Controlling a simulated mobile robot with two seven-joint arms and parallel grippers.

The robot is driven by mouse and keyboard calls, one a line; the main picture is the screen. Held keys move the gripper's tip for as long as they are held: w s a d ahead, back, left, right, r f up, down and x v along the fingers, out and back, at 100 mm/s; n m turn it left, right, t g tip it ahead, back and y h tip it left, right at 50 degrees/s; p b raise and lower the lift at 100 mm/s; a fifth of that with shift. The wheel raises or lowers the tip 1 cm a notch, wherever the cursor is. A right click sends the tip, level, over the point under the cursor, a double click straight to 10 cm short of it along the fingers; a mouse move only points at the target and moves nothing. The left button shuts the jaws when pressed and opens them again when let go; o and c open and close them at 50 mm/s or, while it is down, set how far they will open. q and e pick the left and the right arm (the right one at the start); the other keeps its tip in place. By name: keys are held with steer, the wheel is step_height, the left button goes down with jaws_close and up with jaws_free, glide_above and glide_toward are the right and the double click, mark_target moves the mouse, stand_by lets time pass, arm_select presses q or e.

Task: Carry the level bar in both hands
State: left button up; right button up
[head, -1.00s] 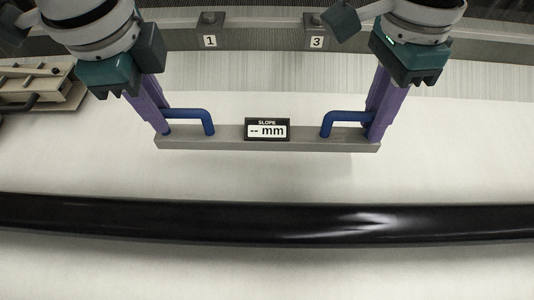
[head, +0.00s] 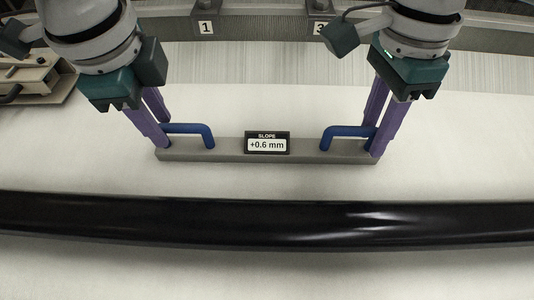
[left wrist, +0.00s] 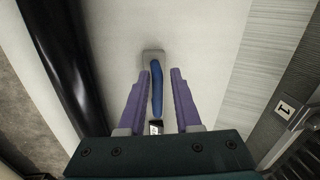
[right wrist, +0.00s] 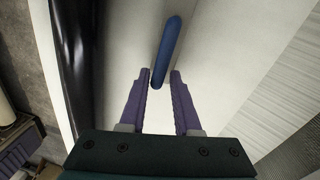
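The grey level bar (head: 228,153) lies on the pale cloth, with a blue handle near each end and a small display (head: 267,143) reading "SLOPE +0.6 mm". My left gripper (head: 162,134) is at the left handle (head: 190,128). In the left wrist view its fingers (left wrist: 160,72) stand apart on either side of that handle (left wrist: 157,92), with a gap showing. My right gripper (head: 375,140) is at the right handle (head: 345,131). In the right wrist view its fingers (right wrist: 160,73) are spread, with the end of the blue handle (right wrist: 166,50) between the tips.
A long black roller (head: 267,220) crosses in front of the bar. Behind are a grey rail with tags "1" (head: 206,28) and "3" (head: 319,28). A beige metal fixture (head: 35,78) stands at the left. The cloth (head: 270,105) around the bar is clear.

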arm_select(q)
steer(key=shift+o, duration=1.1)
arm_select(e)
steer(key=shift+o, duration=1.1)
arm_select(q)
steer(key=shift+r, duration=0.15)
arm_select(e)
steer(key=shift+w+r, duration=0.1)
steer(key=shift+r, duration=0.05)
arm_select(q)
step_height(320, 180, up, 12)
steer(key=s, duration=0.2)
steer(key=shift+f, duration=0.2)
arm_select(e)
step_height(320, 180, up, 12)
steer(key=w, duration=0.1)
arm_select(q)
steer(key=shift+d, duration=0.1)
arm_select(e)
steer(key=shift+a, duration=0.1)
